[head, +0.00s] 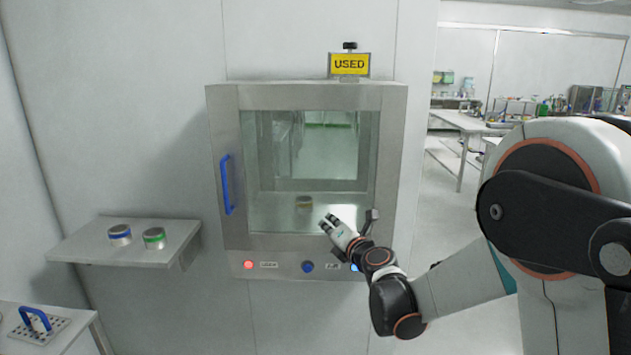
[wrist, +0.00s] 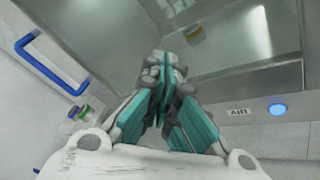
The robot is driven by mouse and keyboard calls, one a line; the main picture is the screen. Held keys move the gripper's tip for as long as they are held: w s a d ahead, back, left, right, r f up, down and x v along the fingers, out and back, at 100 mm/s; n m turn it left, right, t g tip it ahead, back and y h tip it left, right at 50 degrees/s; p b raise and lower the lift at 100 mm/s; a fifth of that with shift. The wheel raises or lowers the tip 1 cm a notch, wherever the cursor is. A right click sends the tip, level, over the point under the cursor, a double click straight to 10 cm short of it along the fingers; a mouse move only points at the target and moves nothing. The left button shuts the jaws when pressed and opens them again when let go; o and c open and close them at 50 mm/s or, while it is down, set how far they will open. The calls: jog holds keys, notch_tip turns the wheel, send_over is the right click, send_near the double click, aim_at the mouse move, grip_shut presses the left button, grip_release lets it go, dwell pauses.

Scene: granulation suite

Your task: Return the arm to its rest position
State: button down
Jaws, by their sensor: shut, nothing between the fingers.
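My gripper (head: 328,221) is at the end of my arm, which reaches in from the right in the head view. It is in front of the lower right part of the pass-through hatch (head: 222,110). In the wrist view the fingers of my gripper (wrist: 160,65) are closed together with nothing between them. The hatch door with its blue handle (head: 227,184) looks closed. Behind the glass a small jar with a yellowish band (head: 304,202) stands inside the chamber. Whether my gripper touches the door cannot be told.
A wall shelf (head: 75,245) at the left holds a blue-banded jar (head: 120,236) and a green-banded jar (head: 154,238). A yellow USED sign (head: 349,64) stands on the hatch. A rack with a blue handle (head: 36,322) sits at lower left. Lit buttons (head: 248,265) line the hatch's bottom.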

jog(key=s+d+r+m+t+h, duration=0.2)
jog(key=s+d+r+m+h, duration=0.4)
jog(key=d+r+m, duration=0.5)
jog(key=s+d+m+g+h, duration=0.2)
jog(key=s+d+m+h, duration=0.2)
jog(key=s+d+m, duration=0.5)
jog(key=s+a+f+m+g+y, duration=0.1)
jog(key=s+f+m+g, duration=0.3)
jog(key=s, duration=0.9)
jog(key=s+a+f+m+g+y, duration=0.2)
jog(key=s+f+m+g, duration=0.2)
jog(key=s+f, duration=0.6)
jog(key=s+m, duration=0.2)
jog(key=s, duration=0.1)
jog(key=shift+s+a+m+g, duration=0.3)
jog(key=shift+a+m, duration=0.05)
jog(key=shift+m, duration=0.05)
jog(key=shift+d, duration=0.1)
